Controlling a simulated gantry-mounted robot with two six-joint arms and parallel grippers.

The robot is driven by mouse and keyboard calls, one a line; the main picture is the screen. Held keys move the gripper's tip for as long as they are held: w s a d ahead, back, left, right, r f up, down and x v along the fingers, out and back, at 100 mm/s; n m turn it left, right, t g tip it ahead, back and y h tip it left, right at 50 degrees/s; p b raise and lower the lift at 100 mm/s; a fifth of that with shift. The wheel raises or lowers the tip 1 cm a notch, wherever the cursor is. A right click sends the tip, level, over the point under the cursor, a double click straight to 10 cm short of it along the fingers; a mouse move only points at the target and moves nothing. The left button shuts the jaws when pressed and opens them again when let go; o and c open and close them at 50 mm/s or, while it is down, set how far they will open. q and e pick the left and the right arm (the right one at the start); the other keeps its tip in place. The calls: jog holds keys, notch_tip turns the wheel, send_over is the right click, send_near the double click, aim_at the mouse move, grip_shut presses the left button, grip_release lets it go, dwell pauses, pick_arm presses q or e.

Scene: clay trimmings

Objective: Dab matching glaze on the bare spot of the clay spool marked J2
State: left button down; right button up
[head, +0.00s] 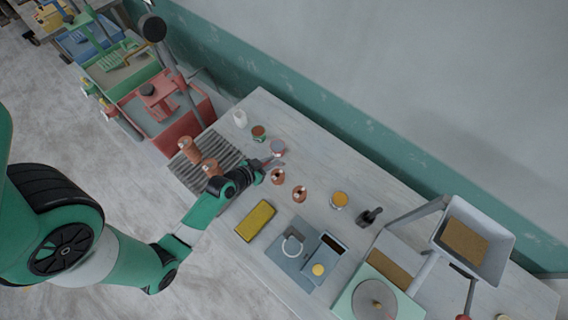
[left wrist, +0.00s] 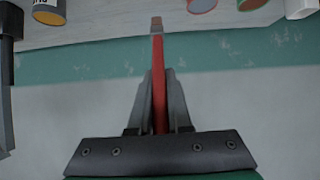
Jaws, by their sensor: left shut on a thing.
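My left gripper (head: 264,168) is shut on a thin red-handled brush (left wrist: 158,85) with a brownish tip (left wrist: 156,24). In the head view it is over the table beside the ribbed grey rack. Two clay spools stand at the rack, one farther (head: 188,149) and one nearer (head: 210,168) my gripper. Two copper-brown round pieces (head: 277,176) (head: 299,194) sit on the table right of the gripper. The J2 mark and bare spot are not readable. My right gripper is not in view.
A yellow block (head: 255,221) and a blue-grey tray (head: 287,258) lie at the near side. A white bottle (head: 240,118) stands at the far edge. A dark-handled tool (head: 370,216) and a pale green wheel stand (head: 352,305) are farther right. Coloured bins (head: 184,130) stand left.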

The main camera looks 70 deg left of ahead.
pick_arm(q)
jog(key=shift+s+a+f+b, duration=0.1)
jog(key=shift+a+f+b, duration=0.05)
jog(key=shift+f+b, duration=1.15)
jog(key=shift+s+a+f+b, duration=0.1)
jog(key=shift+f+b, duration=1.05)
jog(key=shift+f, duration=0.25)
jog(key=shift+f+b, duration=0.35)
jog(key=shift+f, duration=0.05)
dwell(0.4)
notch_tip(320, 180, up, 6)
jog(key=p, duration=0.5)
jog(key=shift+r+p, duration=0.1)
jog(key=shift+p, duration=0.3)
